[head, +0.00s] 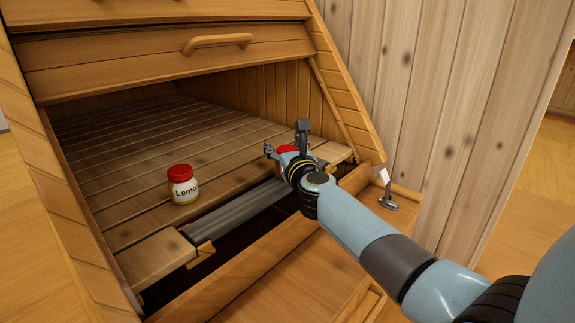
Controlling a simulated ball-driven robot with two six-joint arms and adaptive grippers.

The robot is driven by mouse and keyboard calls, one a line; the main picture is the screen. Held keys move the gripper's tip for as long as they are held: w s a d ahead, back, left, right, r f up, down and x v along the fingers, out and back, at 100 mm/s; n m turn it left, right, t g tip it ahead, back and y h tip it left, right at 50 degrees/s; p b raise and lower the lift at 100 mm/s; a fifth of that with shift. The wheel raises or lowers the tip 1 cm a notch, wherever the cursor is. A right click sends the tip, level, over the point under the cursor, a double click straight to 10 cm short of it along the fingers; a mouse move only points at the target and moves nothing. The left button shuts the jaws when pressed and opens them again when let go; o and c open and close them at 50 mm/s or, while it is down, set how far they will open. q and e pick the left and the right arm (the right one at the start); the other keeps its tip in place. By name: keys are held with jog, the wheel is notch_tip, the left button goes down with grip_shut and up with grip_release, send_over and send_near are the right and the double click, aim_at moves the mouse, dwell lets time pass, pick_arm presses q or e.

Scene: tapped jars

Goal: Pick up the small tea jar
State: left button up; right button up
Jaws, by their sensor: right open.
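A small jar with a red lid (287,149) stands on the slatted shelf, mostly hidden behind my right gripper. Its label does not show, so I cannot tell whether it is the tea jar. My right gripper (284,141) is open, with its fingers around or just in front of this lid; I cannot tell whether they touch it. A white jar with a red lid (182,184) stands upright on the shelf further left. Its label starts with "Lemo". My left gripper is not in view.
The slatted wooden shelf (130,165) lies under a cabinet front with a handle (217,41). A wooden ledge or open drawer edge (245,270) runs along the front. A small metal hammer-like tool (388,200) lies at the right. The shelf's back is clear.

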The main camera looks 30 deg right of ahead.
jog(key=shift+w+d, duration=0.15)
jog(key=shift+w, duration=0.35)
grip_shut()
dwell(0.5)
